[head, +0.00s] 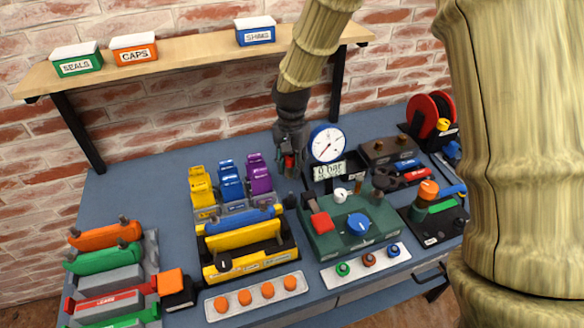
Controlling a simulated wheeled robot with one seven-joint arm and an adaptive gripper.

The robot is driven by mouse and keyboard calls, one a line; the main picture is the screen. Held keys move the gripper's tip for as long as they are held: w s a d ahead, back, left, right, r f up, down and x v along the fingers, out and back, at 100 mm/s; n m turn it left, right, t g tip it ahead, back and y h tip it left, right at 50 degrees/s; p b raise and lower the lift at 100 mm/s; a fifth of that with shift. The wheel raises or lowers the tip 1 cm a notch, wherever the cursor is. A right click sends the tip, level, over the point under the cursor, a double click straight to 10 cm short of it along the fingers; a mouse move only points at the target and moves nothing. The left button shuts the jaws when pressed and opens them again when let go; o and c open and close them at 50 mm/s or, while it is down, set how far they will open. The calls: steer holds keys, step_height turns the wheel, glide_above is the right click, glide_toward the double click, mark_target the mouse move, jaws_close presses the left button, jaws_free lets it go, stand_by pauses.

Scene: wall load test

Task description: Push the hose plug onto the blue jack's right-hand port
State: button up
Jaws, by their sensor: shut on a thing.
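The blue jack (243,219) appears to be the blue bar lying across the yellow-and-black frame in the middle of the bench, with a dark fitting (290,200) near its right end. I cannot tell whether that fitting is the right-hand port or something on it. My gripper (289,166) points down above and behind that end, left of the round gauge. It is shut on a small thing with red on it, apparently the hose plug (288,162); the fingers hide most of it. No hose can be made out clearly. The held thing looks apart from the jack.
Yellow, blue and purple clamps (231,183) stand just left of my gripper. The gauge (327,144) is close on its right. A green pump block (347,232) is in front right. Orange and green jacks (103,236) are at far left. A shelf (180,62) hangs behind.

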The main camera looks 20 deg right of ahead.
steer(key=s+a+r+p, duration=0.2)
steer(key=a, duration=0.1)
steer(key=s+a+r+p, duration=0.5)
steer(key=s+a+p, duration=0.1)
steer(key=shift+s+a+r, duration=0.25)
steer(key=shift+a+r, duration=0.15)
step_height(320, 180, down, 4)
steer(key=shift+f+b, duration=0.1)
steer(key=shift+b, duration=0.55)
steer(key=shift+a+f, duration=0.1)
steer(key=shift+f, duration=0.45)
steer(key=shift+f+b, duration=0.65)
steer(key=shift+f, duration=0.65)
steer(key=o, duration=1.2)
